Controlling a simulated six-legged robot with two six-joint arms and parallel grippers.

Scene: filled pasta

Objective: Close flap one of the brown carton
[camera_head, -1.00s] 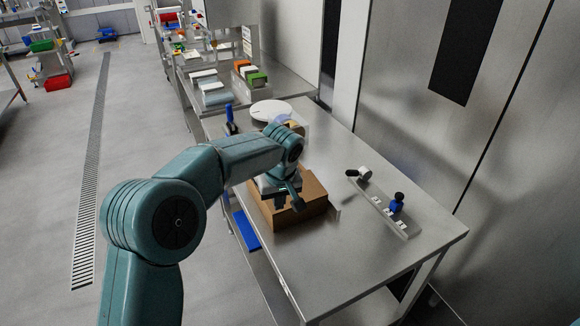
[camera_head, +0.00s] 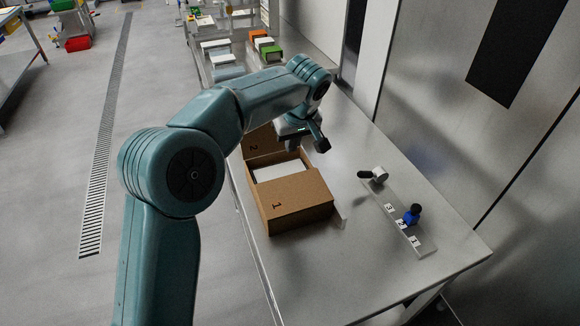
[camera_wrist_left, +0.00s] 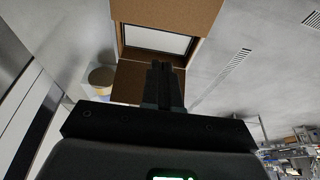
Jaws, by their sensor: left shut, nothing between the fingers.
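The brown carton (camera_head: 262,206) stands on the steel table, with a white item (camera_head: 280,170) showing in its opening. Flap one (camera_head: 300,196), marked 1, lies about flat over the near part of the carton. Flap two (camera_head: 262,142), marked 2, is folded open at the far side, partly hidden by my arm. My left gripper (camera_head: 322,145) is shut and empty, above the carton's far right side and apart from flap one. In the left wrist view, the shut fingers (camera_wrist_left: 162,72) show in front of a brown flap (camera_wrist_left: 130,82), with the carton opening beyond. My right gripper is out of view.
A rail with numbered labels (camera_head: 401,226) lies on the table to the right, carrying a blue knob (camera_head: 412,214) and a white-and-black part (camera_head: 376,174). The table's front (camera_head: 335,280) is bare. Boxes (camera_head: 267,51) stand on the table behind.

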